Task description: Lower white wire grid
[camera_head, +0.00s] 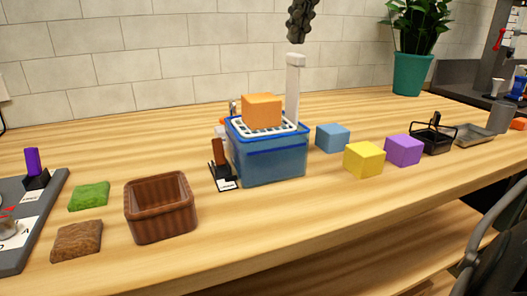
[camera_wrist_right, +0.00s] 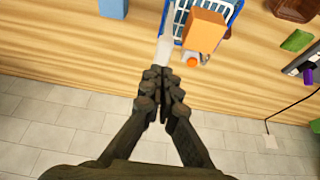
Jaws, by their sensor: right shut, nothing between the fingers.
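The white wire grid (camera_head: 296,129) lies across the top of a blue translucent tub (camera_head: 265,165). An orange block (camera_head: 262,110) sits on it and hides much of it. A white upright post (camera_head: 293,88) rises at the tub's back right. The grid (camera_wrist_right: 180,22) and the post (camera_wrist_right: 164,50) also show in the right wrist view. My right gripper (camera_head: 299,38) is shut and empty, pointing down just above the post's top. In the right wrist view its fingertips (camera_wrist_right: 162,72) overlap the post's end; I cannot tell whether they touch. My left gripper is not in view.
A small lever stand (camera_head: 222,175) stands left of the tub. Blue (camera_head: 332,137), yellow (camera_head: 364,159) and purple (camera_head: 403,150) blocks stand to its right. A brown basket (camera_head: 160,225) is at front left. The wall (camera_head: 120,60) is close behind. Bare wood lies in front of the tub.

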